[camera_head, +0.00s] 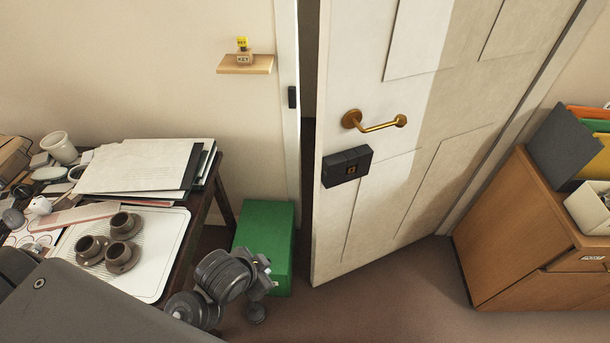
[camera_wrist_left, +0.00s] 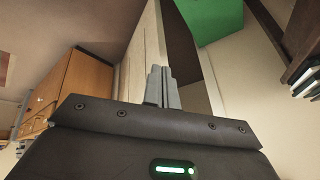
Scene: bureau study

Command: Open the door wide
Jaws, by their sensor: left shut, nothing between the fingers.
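The cream door (camera_head: 400,130) stands ajar, with a dark gap between its left edge and the door frame (camera_head: 287,100). It carries a brass lever handle (camera_head: 378,123) and a black lock box (camera_head: 347,166) below it. My left gripper (camera_head: 266,270) is low in front of the green box, left of the door's lower edge and apart from the handle. In the left wrist view its fingers (camera_wrist_left: 162,88) are shut and empty, pointing toward the pale door (camera_wrist_left: 143,48) and the dark gap. Whether they touch the door cannot be told. My right gripper is not in view.
A green box (camera_head: 265,240) stands on the floor left of the gap. A table with a tray (camera_head: 160,250), cups and papers is at left. A wooden cabinet (camera_head: 510,240) stands at right. A small shelf (camera_head: 245,65) is on the wall. Floor before the door is clear.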

